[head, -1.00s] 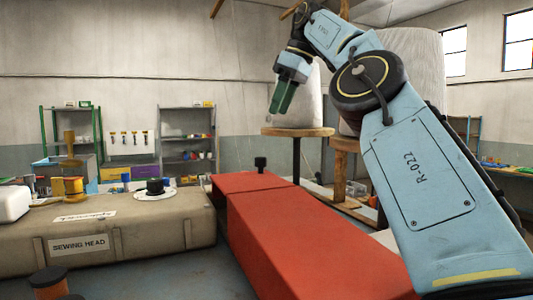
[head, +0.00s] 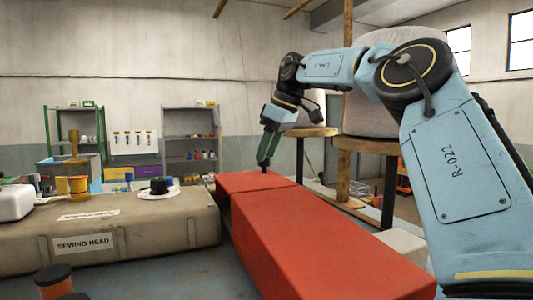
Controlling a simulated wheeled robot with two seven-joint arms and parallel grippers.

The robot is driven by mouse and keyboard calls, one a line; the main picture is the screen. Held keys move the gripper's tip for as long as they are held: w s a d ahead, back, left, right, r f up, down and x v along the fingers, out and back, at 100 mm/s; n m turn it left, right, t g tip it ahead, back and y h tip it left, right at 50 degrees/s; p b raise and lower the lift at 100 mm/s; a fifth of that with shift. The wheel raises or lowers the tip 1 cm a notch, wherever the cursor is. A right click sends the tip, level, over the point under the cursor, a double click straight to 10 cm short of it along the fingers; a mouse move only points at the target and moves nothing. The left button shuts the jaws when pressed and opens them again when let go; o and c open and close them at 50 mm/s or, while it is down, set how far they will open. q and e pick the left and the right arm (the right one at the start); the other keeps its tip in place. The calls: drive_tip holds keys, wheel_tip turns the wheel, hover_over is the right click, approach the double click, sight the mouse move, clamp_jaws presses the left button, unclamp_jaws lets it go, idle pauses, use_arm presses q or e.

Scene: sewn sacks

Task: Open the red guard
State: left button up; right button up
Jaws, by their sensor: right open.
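The red guard (head: 320,238) is a long red box shape to the right of the sewing head, with a seam between its long near part and a shorter far part (head: 245,184). A small black knob (head: 264,171) stands on the far part, mostly hidden by my right gripper (head: 265,160). The right gripper points down with its green fingers open at the knob. I cannot tell whether the fingers are around the knob or touching it. The guard lies flat. My left gripper is out of view.
The beige sewing head (head: 140,232) stands left of the guard, with a black dial (head: 158,186) and a gold spool (head: 78,184) on top. A round wooden stool (head: 312,132) and a large pale sack (head: 378,95) are behind, at right. Shelves line the back wall.

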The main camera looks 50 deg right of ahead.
drive_tip(key=shift+w+a+f, duration=0.1)
drive_tip(key=shift+w+f, duration=0.15)
drive_tip(key=shift+f, duration=0.3)
clamp_jaws()
